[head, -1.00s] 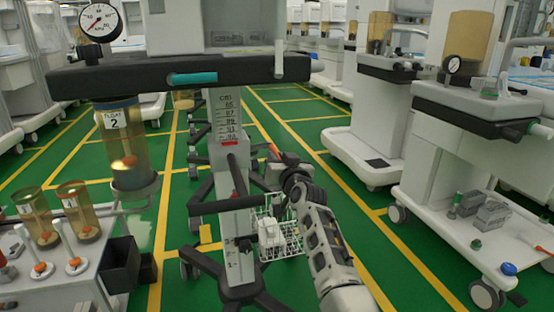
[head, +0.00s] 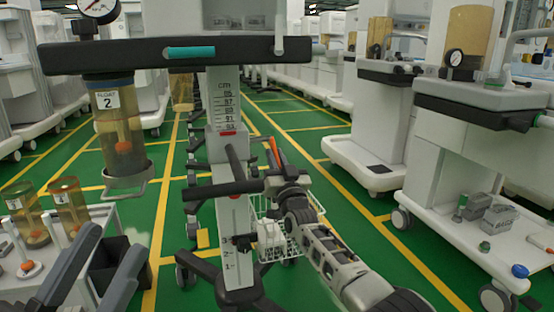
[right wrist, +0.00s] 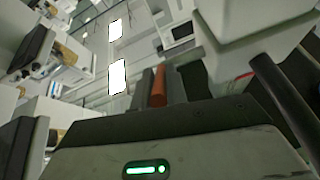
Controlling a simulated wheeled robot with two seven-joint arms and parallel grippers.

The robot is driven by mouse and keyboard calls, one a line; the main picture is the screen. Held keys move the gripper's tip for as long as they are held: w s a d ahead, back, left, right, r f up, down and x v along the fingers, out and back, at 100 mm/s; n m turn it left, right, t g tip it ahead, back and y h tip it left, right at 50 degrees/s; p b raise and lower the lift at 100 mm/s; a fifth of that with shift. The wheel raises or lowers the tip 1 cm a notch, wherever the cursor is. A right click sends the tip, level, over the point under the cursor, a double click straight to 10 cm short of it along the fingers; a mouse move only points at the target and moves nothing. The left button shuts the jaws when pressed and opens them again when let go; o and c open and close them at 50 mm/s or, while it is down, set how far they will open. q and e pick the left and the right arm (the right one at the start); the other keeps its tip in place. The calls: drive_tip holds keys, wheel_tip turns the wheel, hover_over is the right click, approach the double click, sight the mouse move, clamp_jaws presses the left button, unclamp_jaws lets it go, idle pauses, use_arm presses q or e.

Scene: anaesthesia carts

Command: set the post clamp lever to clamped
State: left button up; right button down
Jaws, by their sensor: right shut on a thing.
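The white post (head: 236,255) with its cm scale and red mark stands in the middle of the head view. The clamp lever, a small orange-red bar (head: 273,151), sticks up at the right of the post. It also shows in the right wrist view (right wrist: 159,86), upright between dark fingers. My right gripper (head: 274,163) is shut on this lever, and its fingers partly hide it. The clamp body behind my gripper is mostly hidden. My left gripper (head: 115,242) is open and empty at the lower left, well away from the post.
A dark rail (head: 130,57) with a teal grip crosses above the post. An amber canister (head: 121,130) hangs at left. Dark arms (head: 215,190) stick out from the post. A wire basket (head: 290,240) sits behind it. Another cart (head: 455,185) stands at right, with green floor between.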

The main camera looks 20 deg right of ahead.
drive_tip(key=shift+w+t, duration=0.1)
drive_tip(key=shift+t, duration=0.2)
drive_tip(key=c, duration=1.4)
unclamp_jaws()
use_arm(q)
drive_tip(key=shift+w+r, duration=0.1)
use_arm(e)
drive_tip(key=shift+f, duration=0.1)
